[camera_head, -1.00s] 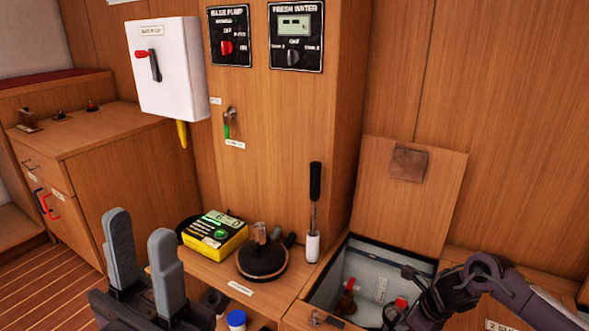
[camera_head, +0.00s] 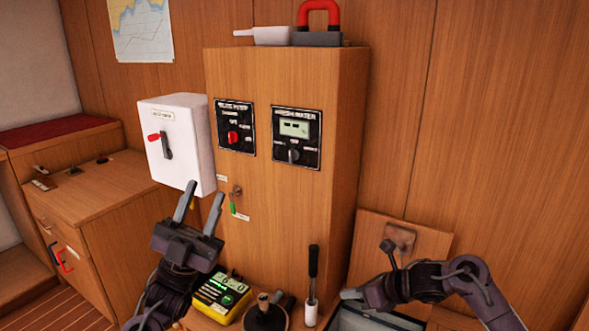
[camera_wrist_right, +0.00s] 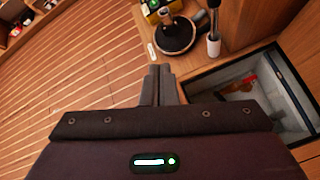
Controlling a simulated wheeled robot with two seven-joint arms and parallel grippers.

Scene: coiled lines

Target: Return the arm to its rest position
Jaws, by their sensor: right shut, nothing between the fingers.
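My left gripper (camera_head: 202,198) is raised in the head view, with its two fingers apart and nothing between them. It appears in front of the lower edge of the white switch box (camera_head: 178,142). My right arm comes in from the right in the head view, and its gripper (camera_head: 348,294) lies above the open locker (camera_head: 375,322). In the right wrist view my right gripper (camera_wrist_right: 158,72) has its fingers together, with nothing held. The locker (camera_wrist_right: 215,66) is to the right of these fingers.
A yellow meter (camera_head: 221,297), a round dark-based object (camera_head: 266,318) and a black-handled brush (camera_head: 312,285) stand on the ledge between my arms. The raised locker lid (camera_head: 400,230) leans behind my right arm. A red-shackled padlock (camera_head: 318,25) sits on top of the cabinet.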

